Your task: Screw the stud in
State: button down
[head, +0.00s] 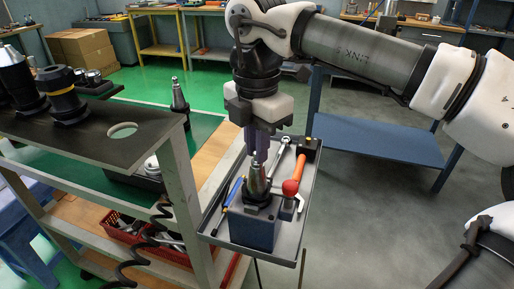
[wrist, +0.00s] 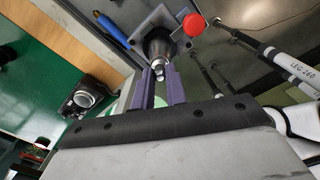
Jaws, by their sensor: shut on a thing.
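A tapered steel tool holder (head: 257,183) stands upright, small end up, in a blue block fixture (head: 254,230) on the grey tray. My gripper (head: 259,156) points straight down over it, with its purple fingers at the top of the taper. In the wrist view, my gripper (wrist: 160,80) has its fingers on either side of the small shiny stud (wrist: 158,72), shut on it. The stud lines up with the tool holder (wrist: 158,46) beyond it. The fingers mostly hide the stud in the head view, and I cannot tell how deep its thread sits.
An orange-red handle with a round head (head: 290,187) stands close right of the fixture. A wrench (head: 281,157) and a blue-handled tool (head: 233,191) lie on the tray (head: 216,226). Left is a rack (head: 130,150) with tool holders and a red bin (head: 130,235) below.

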jog(key=m, duration=0.2)
jog(key=shift+m, duration=0.6)
jog(key=m, duration=0.5)
jog(key=shift+m, duration=0.4)
jog(key=c, duration=1.3)
grip_release()
jog(key=shift+c, duration=0.2)
